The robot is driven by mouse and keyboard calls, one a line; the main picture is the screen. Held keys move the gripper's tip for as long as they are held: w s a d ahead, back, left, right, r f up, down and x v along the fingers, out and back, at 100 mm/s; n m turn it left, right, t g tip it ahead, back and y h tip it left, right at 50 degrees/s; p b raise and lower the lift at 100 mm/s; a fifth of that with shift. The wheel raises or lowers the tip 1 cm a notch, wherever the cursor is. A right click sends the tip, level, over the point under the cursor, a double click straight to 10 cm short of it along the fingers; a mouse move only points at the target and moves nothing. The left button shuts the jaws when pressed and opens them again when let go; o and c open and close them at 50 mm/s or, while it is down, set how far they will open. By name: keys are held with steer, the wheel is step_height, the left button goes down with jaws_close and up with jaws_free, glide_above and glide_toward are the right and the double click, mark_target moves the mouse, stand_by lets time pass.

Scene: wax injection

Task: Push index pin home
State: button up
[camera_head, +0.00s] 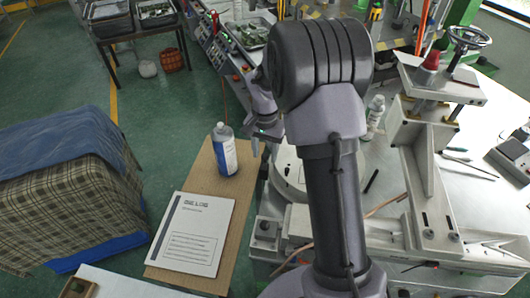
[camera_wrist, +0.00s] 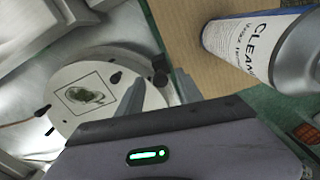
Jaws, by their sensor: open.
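My gripper (camera_head: 266,143) hangs beside the round grey plate (camera_head: 287,180), at its upper left in the head view; my arm hides much of the plate. A short black rod (camera_head: 371,181) shows to the right of my arm in the head view. I cannot tell which part is the index pin.
A labelled cleaner bottle (camera_head: 224,152) stands close left of my gripper; it also shows in the wrist view (camera_wrist: 262,45). A printed log sheet (camera_head: 193,235) lies on the brown board.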

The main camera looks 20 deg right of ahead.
steer(key=shift+c, duration=0.4)
jaws_close()
stand_by(0.9)
